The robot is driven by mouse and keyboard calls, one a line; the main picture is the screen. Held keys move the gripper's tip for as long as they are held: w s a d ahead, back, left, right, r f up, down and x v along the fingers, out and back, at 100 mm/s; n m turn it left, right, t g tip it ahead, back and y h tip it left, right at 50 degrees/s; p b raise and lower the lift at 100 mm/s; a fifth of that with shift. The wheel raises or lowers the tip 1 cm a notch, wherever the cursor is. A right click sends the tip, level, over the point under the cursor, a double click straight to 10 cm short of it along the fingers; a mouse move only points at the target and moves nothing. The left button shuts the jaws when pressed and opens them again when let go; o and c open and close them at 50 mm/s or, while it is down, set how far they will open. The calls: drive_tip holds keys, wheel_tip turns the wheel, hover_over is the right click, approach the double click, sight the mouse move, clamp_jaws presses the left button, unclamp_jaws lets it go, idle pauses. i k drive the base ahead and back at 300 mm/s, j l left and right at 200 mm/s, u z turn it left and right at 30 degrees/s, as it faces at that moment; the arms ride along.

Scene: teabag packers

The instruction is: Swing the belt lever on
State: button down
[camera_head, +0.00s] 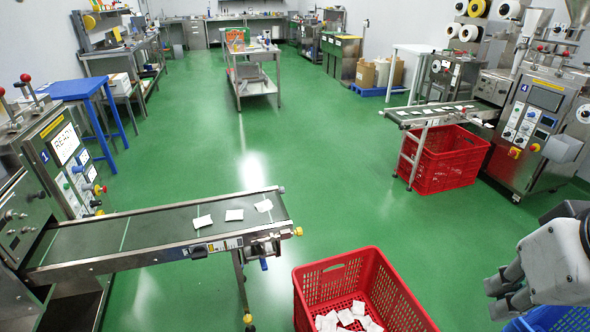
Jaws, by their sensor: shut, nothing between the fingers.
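The near conveyor belt (150,228) runs out from the packing machine marked 1 (45,165) at the left, whose screen reads READY. Three white teabags (234,215) lie on its far end. A small control panel with a black part (199,250) is on the belt's side rail, and a blue part (264,264) hangs below the rail near the end. I cannot tell for sure which of these is the belt lever, or how it is set. My gripper (498,293) is at the lower right, shut and empty, well apart from the belt.
A red crate (388,286) with several teabags stands on the floor between the belt's end and my gripper. A blue crate (560,320) is below my gripper. Another packing machine (535,120) with a belt and red crate (462,160) stands at right. Green floor is open mid-room.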

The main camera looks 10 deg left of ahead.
sight(263, 252)
drive_tip(key=u, duration=0.8)
